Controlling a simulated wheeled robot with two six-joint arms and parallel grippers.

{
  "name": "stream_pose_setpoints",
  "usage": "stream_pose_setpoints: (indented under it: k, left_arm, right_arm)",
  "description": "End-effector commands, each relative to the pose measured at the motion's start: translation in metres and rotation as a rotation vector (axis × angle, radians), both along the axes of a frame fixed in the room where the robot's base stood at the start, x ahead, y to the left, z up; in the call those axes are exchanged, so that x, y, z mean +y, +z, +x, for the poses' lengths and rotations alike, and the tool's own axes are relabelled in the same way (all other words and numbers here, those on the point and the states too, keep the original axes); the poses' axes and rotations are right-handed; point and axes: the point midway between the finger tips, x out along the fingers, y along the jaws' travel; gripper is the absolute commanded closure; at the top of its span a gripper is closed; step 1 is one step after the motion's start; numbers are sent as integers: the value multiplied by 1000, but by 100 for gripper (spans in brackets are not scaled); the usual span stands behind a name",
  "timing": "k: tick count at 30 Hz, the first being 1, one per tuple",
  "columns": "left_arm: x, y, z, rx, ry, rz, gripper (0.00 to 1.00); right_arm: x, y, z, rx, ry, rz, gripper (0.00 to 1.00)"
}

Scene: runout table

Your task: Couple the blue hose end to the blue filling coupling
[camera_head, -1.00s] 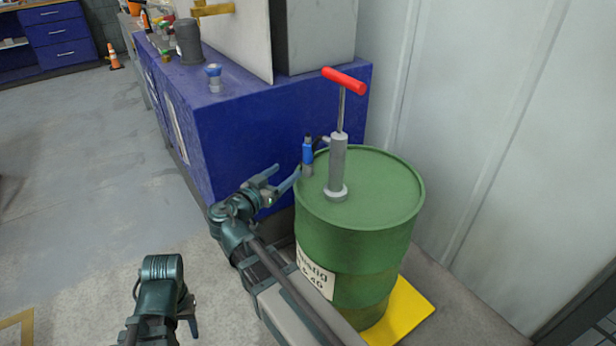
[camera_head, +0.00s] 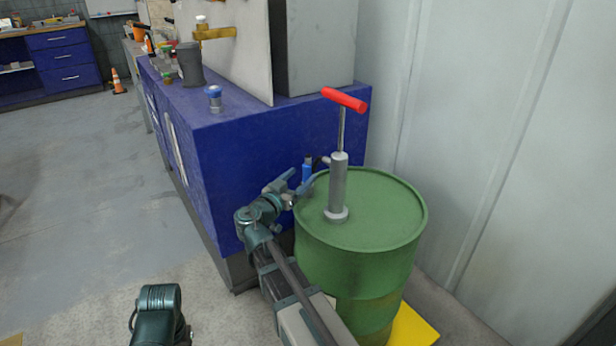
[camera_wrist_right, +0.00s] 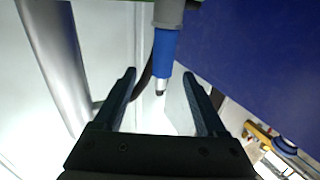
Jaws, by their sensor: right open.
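In the right wrist view the blue hose end (camera_wrist_right: 165,48) has a dark tip that reaches between the fingertips, with gaps at both sides. My right gripper (camera_head: 297,187) is open around or just short of it; the head view does not settle which. The right wrist view shows the open fingers (camera_wrist_right: 160,75). The blue filling coupling (camera_head: 214,93) stands on the blue cabinet top, apart from the gripper. Only part of my left arm shows at the bottom.
The green drum (camera_head: 385,205) carries a grey pump (camera_head: 338,185) with a red T-handle (camera_head: 344,99). The blue cabinet (camera_head: 255,150) stands just behind my right gripper. Open floor lies to the left.

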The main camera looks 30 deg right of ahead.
Motion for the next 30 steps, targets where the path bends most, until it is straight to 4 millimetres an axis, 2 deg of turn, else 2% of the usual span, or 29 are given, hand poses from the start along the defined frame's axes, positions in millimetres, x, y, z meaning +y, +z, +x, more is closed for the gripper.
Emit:
stream_pose_setpoints:
  k: [10, 20, 26, 27, 30]
  left_arm:
    - [0, 2, 0, 0, 0, 0, 50]
    - [0, 5, 0, 0, 1, 1, 50]
    - [0, 5, 0, 0, 1, 1, 50]
    - [0, 5, 0, 0, 1, 1, 50]
    - [0, 5, 0, 0, 1, 1, 50]
  right_arm:
    - [-9, 2, 7, 0, -2, 0, 26]
    - [-44, 5, 31, 0, -3, 0, 26]
    - [-45, 4, 31, 0, 0, 0, 26]
    - [-45, 5, 31, 0, 0, 0, 28]
    - [-45, 4, 31, 0, 0, 0, 46]
